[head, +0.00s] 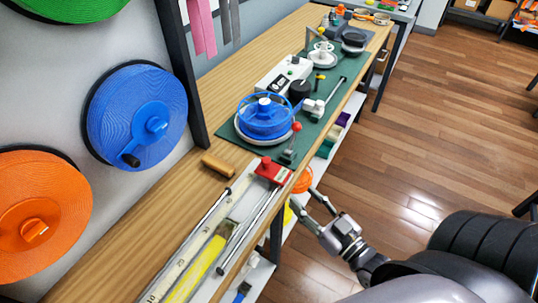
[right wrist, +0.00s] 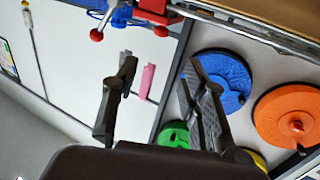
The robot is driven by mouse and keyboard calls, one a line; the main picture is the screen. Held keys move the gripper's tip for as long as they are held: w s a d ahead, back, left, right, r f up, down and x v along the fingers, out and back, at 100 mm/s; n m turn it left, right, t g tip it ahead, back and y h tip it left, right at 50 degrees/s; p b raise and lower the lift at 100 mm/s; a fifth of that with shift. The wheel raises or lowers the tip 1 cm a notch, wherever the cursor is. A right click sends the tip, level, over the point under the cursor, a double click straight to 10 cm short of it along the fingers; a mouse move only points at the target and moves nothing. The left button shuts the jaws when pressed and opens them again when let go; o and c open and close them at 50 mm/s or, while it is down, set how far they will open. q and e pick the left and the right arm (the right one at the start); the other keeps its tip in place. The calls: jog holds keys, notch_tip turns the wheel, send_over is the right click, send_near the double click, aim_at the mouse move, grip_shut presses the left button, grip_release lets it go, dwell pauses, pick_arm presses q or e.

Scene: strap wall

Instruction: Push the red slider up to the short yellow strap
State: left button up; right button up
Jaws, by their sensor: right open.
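The red slider (head: 270,172) sits at the far end of the metal rails on the bench track, near the bench's front edge. A red block (right wrist: 158,12), probably this slider, shows at the top of the right wrist view. The short yellow strap (head: 205,262) lies flat along the track, nearer to me and apart from the slider. My right gripper (head: 303,198) is open and empty just off the bench's front edge, to the right of and a little below the slider, not touching it. Its spread fingers also show in the right wrist view (right wrist: 158,65). My left gripper is not in view.
A measuring scale (head: 172,272) runs beside the strap. A wooden handle (head: 218,165) lies left of the slider. A blue reel (head: 265,118) and a red-knobbed lever (head: 296,127) stand beyond it on a green mat. An orange reel (head: 303,180) is below the bench edge.

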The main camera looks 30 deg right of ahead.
aim_at(268, 161)
jog(key=w+p, duration=0.1)
jog(key=w, duration=0.4)
jog(key=w+a+p, duration=0.1)
jog(key=w, duration=0.4)
jog(key=w+a, duration=0.1)
jog(key=w, duration=0.5)
jog(key=shift+a+p, duration=0.15)
jog(key=shift+p, duration=0.25)
jog(key=shift+w+a, duration=0.1)
jog(key=shift+w, duration=0.25)
jog(key=shift+c, duration=0.5)
grip_shut()
